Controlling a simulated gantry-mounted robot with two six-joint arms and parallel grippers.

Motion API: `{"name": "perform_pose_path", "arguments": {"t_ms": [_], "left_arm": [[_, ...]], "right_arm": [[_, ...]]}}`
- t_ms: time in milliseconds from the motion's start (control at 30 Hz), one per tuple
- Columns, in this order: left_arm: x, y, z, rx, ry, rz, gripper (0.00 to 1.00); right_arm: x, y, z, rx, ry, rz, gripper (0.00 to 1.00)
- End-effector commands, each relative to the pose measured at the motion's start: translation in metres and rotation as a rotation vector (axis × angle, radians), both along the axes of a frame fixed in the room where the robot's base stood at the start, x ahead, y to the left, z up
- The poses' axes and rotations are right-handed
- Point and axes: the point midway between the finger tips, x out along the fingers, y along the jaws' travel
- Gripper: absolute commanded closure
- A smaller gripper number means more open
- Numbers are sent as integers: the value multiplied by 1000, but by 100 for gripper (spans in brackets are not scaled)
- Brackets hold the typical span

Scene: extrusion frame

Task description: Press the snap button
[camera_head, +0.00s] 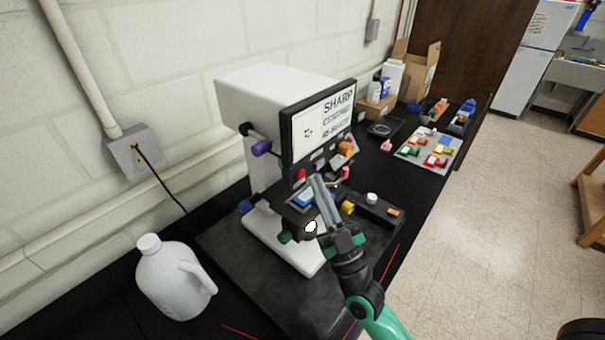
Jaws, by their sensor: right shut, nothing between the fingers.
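A white machine (270,95) with a dark-framed screen (322,122) stands on a black slab; the screen carries lettering including "SHARP". Below the screen is a dark stage with a blue-edged piece. I cannot read which control is the snap button. My right gripper (319,186) is shut and empty, its fingers over the stage below the screen, left of the control box; they hide part of the stage. My left gripper is not in view.
A white jug (174,279) stands at the front left of the black bench. Behind the machine are a tray of coloured pieces (430,148), bottles and a cardboard box (421,72). The wall with a conduit and outlet (135,150) borders the left; open floor lies to the right.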

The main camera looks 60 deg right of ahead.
Motion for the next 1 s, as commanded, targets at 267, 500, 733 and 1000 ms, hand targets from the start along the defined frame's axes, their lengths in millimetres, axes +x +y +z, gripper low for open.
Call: {"name": "perform_pose_path", "arguments": {"t_ms": [267, 500, 733, 1000], "left_arm": [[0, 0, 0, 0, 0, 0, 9], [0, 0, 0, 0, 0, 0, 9], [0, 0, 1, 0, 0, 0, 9], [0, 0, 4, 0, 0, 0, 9]], "right_arm": [[0, 0, 0, 0, 0, 0, 100], [0, 0, 0, 0, 0, 0, 100], [2, 0, 0, 0, 0, 0, 100], [9, -2, 0, 1, 0, 1, 100]]}}
